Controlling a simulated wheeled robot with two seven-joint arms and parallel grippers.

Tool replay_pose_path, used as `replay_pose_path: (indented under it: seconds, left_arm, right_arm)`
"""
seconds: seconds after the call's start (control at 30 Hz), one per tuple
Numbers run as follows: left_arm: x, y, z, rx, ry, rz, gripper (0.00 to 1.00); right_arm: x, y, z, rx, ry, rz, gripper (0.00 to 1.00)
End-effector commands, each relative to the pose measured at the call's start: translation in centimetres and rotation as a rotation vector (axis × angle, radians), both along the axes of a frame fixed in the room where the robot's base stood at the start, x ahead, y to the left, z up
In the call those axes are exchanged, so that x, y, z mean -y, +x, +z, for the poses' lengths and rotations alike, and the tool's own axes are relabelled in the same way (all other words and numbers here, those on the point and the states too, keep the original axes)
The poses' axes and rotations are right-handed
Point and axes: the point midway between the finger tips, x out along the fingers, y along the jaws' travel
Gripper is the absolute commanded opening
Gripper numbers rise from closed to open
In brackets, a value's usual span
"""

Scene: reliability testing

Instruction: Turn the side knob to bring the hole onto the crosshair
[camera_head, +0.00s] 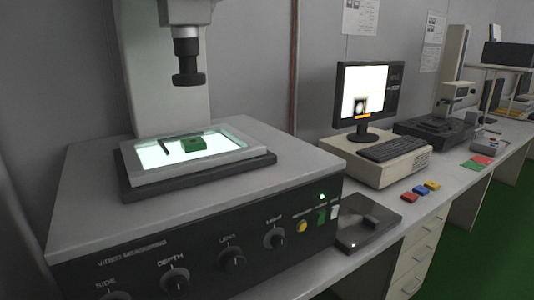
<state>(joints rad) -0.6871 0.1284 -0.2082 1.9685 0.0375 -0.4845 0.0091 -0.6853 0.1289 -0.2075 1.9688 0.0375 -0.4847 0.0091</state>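The side knob (115,296) is at the bottom left of the machine's dark front panel, under the label SIDE, and is partly cut off by the picture's lower edge. A green block with a hole (195,145) lies on the lit glass stage (225,143), below the dark lens (188,65). The monitor (368,92) shows a bright picture with a dark shape low in it; the hole and crosshair are too small to make out. Neither of my grippers is in view.
Depth (175,279), lens (232,257) and light (275,238) knobs sit right of the side knob. The space before the panel looks clear.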

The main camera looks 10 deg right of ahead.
Motion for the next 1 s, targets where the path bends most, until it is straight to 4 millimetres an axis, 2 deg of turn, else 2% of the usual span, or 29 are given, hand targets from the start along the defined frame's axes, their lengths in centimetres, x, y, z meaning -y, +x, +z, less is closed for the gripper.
replay_pose_path:
  seconds: [0.47,0.5,0.6,0.77,0.8,0.9,1.0]
  left_arm:
    - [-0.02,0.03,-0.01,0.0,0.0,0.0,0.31]
    - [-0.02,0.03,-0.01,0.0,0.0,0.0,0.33]
    - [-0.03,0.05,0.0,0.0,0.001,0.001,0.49]
    - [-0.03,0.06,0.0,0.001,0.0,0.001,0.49]
    - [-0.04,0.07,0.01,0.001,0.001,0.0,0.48]
    - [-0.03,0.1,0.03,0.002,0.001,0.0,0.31]
    - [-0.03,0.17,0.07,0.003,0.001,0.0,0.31]
  right_arm:
    - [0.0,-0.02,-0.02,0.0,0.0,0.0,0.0]
    - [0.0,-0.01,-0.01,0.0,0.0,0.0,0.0]
    - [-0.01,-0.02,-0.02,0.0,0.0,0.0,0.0]
    - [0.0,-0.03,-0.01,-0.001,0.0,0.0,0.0]
    - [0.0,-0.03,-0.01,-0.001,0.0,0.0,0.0]
    - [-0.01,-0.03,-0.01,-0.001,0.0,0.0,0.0]
    - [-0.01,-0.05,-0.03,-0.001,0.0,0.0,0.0]
